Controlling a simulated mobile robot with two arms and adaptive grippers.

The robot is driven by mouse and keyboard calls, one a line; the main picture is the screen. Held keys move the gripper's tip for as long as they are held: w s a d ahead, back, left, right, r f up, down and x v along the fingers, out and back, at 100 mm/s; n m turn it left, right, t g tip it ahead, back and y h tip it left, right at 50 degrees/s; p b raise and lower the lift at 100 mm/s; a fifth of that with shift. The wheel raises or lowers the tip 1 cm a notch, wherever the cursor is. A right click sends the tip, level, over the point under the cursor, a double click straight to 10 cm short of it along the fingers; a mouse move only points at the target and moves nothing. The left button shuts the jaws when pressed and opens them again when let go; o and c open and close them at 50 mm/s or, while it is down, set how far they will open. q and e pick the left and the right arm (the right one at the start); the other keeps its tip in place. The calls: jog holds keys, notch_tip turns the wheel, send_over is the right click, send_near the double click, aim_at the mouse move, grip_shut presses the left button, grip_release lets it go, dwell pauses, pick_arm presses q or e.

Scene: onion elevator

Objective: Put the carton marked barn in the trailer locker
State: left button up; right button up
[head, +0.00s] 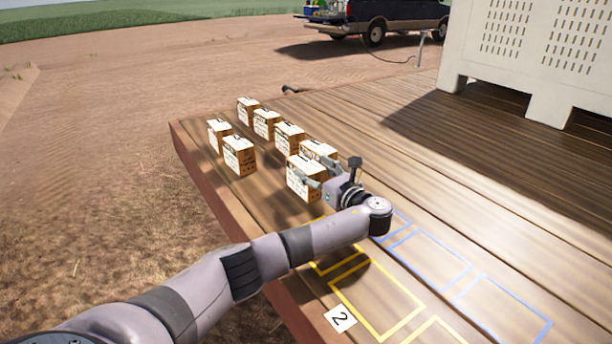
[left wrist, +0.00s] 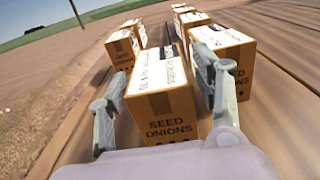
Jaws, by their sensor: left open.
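Several small brown cartons with white printed tops stand in two rows on the wooden deck (head: 420,180). My left gripper (head: 318,172) is open at the nearest carton (head: 302,180). In the left wrist view this carton (left wrist: 165,105) reads "SEED ONIONS" on its side, and its top print is too small to read surely. The two fingers (left wrist: 160,92) reach along either side of it; I cannot tell if they touch. Another carton (left wrist: 238,50) stands close beyond the right finger. I cannot make out which carton is marked barn. No locker is recognisable. My right gripper is out of view.
Yellow outlines (head: 375,310) and blue outlines (head: 500,305) mark bare deck at the front, beside a "2" label (head: 340,318). A large white slotted bin (head: 540,50) stands at the right. A dark pickup (head: 395,15) is parked behind. The deck drops off at its left edge.

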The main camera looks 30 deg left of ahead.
aim_at(295, 156)
pick_arm(q)
jog(key=x, duration=0.4)
jog(key=shift+s+f+p, duration=0.15)
jog(key=shift+p, duration=0.2)
jog(key=shift+c, duration=0.5)
jog(key=c, duration=1.2)
grip_shut()
